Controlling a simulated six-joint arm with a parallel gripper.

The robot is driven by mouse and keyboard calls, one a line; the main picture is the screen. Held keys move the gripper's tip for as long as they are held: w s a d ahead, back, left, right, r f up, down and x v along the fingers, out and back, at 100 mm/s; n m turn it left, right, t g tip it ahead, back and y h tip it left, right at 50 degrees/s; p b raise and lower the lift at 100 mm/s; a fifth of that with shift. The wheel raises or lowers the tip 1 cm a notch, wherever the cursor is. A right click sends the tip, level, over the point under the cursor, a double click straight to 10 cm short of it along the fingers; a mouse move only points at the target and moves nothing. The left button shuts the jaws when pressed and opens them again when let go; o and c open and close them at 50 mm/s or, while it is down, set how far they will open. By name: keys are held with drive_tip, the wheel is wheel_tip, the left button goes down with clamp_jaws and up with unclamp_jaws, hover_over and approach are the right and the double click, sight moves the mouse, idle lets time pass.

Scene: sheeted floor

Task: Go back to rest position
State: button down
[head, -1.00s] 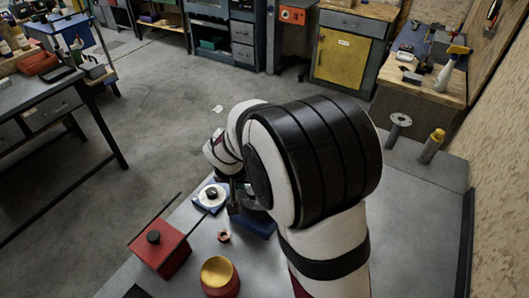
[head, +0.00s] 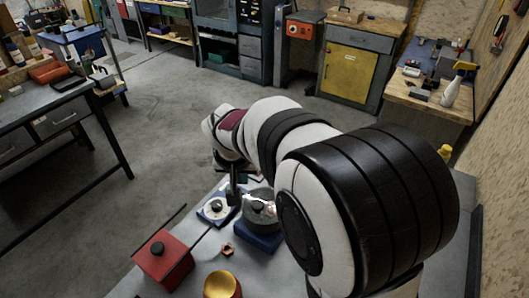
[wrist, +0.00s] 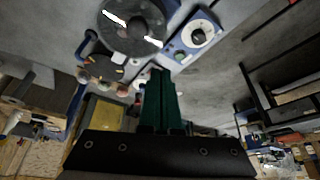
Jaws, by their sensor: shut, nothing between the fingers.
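My gripper (head: 233,182) is in the middle of the head view, above the far part of the grey bench. Its green fingers are together and empty in the wrist view (wrist: 161,75). In the head view it overlaps the gap between a small white-and-blue dial unit (head: 216,209) and a round grey metal piece (head: 262,212) on a blue base (head: 259,236). I cannot tell its exact height above them. The wrist view also shows the round metal piece (wrist: 133,38) and the dial unit (wrist: 193,40) beyond the fingertips.
A red box (head: 163,259) with a black knob and thin rods, a copper-coloured nut (head: 228,249) and a yellow-topped round piece (head: 221,285) stand on the near bench. My arm covers much of the bench's right side. Open floor (head: 150,150) lies beyond the bench.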

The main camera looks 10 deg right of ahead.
drive_tip(key=s+d+m+g+y, duration=0.1)
drive_tip(key=s+g, duration=0.1)
drive_tip(key=s, duration=1.3)
drive_tip(key=s+r+m+g+y, duration=0.1)
drive_tip(key=s+g+y, duration=0.1)
drive_tip(key=s, duration=1.3)
drive_tip(key=shift+s+d+r+m+g, duration=0.2)
drive_tip(key=shift+s+d+m+g, duration=0.05)
drive_tip(key=shift+d+m+g, duration=0.1)
drive_tip(key=c, duration=1.5)
unclamp_jaws()
drive_tip(key=shift+c, duration=0.2)
